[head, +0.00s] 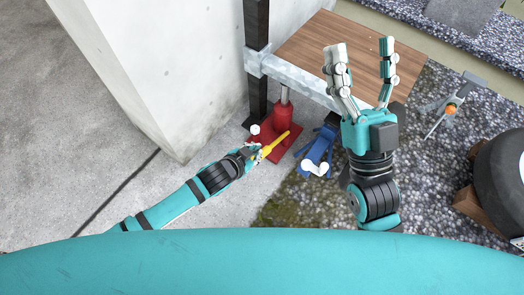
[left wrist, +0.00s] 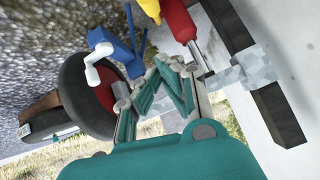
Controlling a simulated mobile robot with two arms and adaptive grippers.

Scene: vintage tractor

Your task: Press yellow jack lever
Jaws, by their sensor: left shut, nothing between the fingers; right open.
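The yellow jack lever (head: 273,143) sticks out from a red jack (head: 267,127) under a grey metal beam in the head view. In the left wrist view the lever (left wrist: 150,9) is cut off at the top edge beside the red jack (left wrist: 178,22). My left gripper (head: 257,150) is at the lever's lower left end in the head view; I cannot tell whether it touches. In the left wrist view its fingers (left wrist: 160,85) are shut and empty. My right gripper (head: 362,58) is open and empty, raised in front of a wooden board.
A blue jack stand (head: 318,147) with a white part stands right of the red jack. A wooden platform (head: 325,50) lies above on the metal beam (head: 290,76). A pale wall (head: 170,70) stands at left. A dark wheel (head: 500,175) is at far right.

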